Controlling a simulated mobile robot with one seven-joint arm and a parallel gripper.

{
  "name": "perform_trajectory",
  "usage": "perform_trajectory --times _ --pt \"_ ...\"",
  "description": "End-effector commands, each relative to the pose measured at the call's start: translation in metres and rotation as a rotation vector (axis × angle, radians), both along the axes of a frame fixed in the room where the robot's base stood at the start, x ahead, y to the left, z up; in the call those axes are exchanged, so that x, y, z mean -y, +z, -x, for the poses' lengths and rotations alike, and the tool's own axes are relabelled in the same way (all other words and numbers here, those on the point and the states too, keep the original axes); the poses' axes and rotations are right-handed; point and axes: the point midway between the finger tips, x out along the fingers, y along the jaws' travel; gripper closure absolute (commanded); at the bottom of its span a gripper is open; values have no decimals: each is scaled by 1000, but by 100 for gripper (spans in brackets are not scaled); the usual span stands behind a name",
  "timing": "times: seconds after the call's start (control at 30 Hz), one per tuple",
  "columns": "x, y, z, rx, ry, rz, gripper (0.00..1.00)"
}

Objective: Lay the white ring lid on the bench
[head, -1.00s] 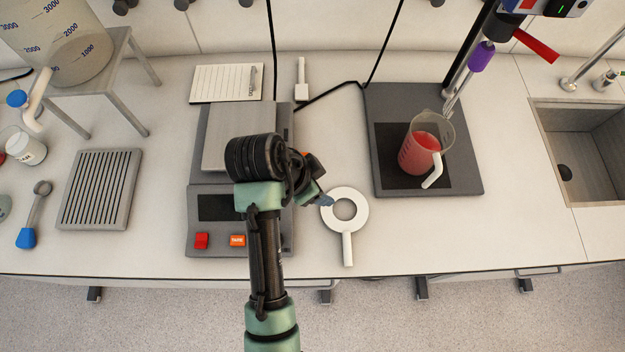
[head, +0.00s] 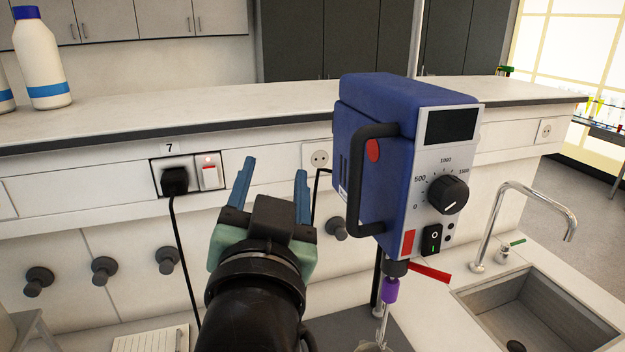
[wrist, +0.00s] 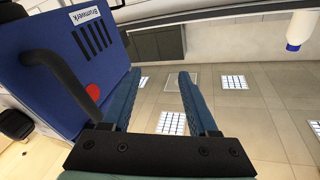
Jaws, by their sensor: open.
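My gripper (head: 272,190) is raised in front of the wall below the upper shelf, its two blue fingers apart and pointing up. Nothing is between the fingers, which also show empty in the wrist view (wrist: 160,95). The white ring lid is not visible in either current view. The bench (head: 455,266) shows only in part at the lower right, with the lower part of the head view cut off.
The blue stirrer motor (head: 375,150) stands close to the right of my gripper and fills the left of the wrist view (wrist: 65,70). A sink (head: 540,310) and tap (head: 520,200) are at right. White bottles (head: 42,60) stand on the shelf (head: 220,115).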

Motion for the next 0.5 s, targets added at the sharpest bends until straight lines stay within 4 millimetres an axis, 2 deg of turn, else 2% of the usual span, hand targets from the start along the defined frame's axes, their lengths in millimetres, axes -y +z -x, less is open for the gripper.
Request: perform_trajectory --times 0.03,0.1,0.2,0.33,0.5 --pt "14 46 15 146 -22 45 40" --pt "25 96 40 321 -52 112 40" --pt "36 148 77 518 -100 193 40" --pt "42 182 109 662 -144 255 40" --pt "43 191 120 705 -160 274 40"
